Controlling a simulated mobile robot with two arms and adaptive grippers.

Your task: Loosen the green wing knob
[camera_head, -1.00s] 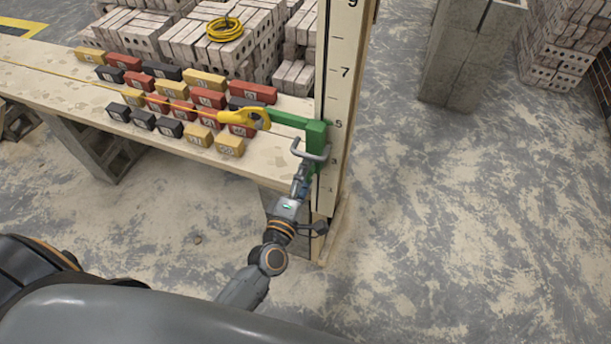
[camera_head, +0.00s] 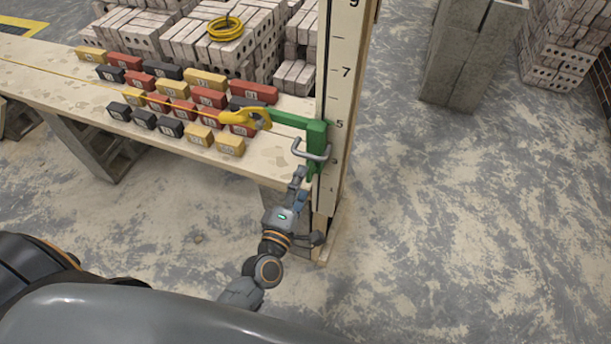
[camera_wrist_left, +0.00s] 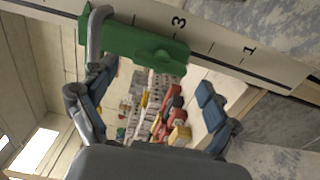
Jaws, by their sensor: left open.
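A green bracket (camera_head: 317,138) sits on the numbered upright board at the end of the plank. A grey bent handle (camera_head: 311,150) sticks out of it. In the left wrist view the bracket (camera_wrist_left: 130,42) crosses the top, with the handle (camera_wrist_left: 97,35) at its left. A raised green wing-like part, seemingly the wing knob (camera_wrist_left: 162,57), is on its near face. In the head view its shape is too small to make out. My left gripper (camera_head: 301,184) is just below the bracket. In the wrist view its fingers (camera_wrist_left: 155,85) are spread and empty, with the knob beyond. My right gripper is not in view.
The upright board (camera_head: 345,80) stands close beside my gripper. A yellow line holder (camera_head: 245,118) hooks onto the bracket's arm. Several numbered blocks (camera_head: 208,98) lie on the plank (camera_head: 260,165).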

